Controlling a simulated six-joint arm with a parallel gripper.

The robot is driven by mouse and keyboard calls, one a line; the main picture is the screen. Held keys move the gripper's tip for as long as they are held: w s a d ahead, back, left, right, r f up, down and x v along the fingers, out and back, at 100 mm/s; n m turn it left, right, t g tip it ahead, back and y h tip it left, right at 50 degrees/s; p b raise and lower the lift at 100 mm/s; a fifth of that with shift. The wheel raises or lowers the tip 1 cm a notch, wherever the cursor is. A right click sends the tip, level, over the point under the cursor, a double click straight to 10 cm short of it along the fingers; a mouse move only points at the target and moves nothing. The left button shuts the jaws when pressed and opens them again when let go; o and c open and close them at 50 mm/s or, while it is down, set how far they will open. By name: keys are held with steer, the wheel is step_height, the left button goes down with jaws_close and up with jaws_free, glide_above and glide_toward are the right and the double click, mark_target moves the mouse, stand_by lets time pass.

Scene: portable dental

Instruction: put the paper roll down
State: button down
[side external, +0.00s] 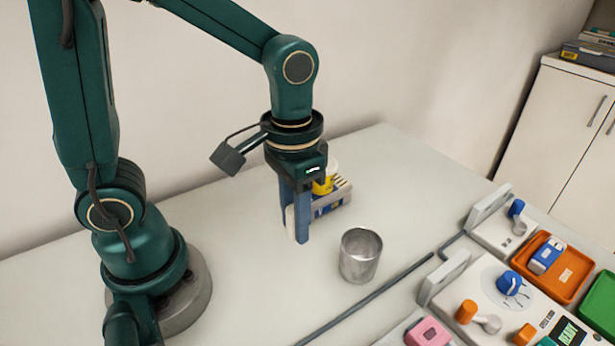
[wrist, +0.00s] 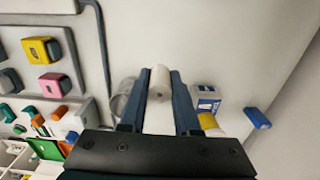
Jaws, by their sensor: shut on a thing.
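The white paper roll (wrist: 160,83) is between the two fingers of my gripper (wrist: 159,75) in the wrist view, with its round end and core hole showing. My gripper (side external: 299,232) is shut on it and points straight down in the side view. There only a pale strip of the paper roll (side external: 290,221) shows beside the blue finger. The fingertips are low over the pale table (side external: 240,275), left of the metal cup. I cannot tell whether the roll touches the table.
A metal cup (side external: 361,256) stands close to the right of my gripper. A blue-and-white box (side external: 337,196) and a yellow item (side external: 323,185) are just behind it. A dental unit (side external: 490,292) with trays fills the right. The table in front is clear, apart from a grey hose (side external: 372,296).

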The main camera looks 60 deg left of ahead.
steer(key=a+r, duration=0.2)
steer(key=a, duration=0.2)
glide_above(250, 191)
step_height(250, 191, down, 6)
steer(key=shift+r, duration=0.2)
steer(key=shift+f, duration=2.35)
steer(key=shift+f, duration=0.15)
steer(key=c, duration=0.6)
jaws_free()
steer(key=shift+c, duration=0.2)
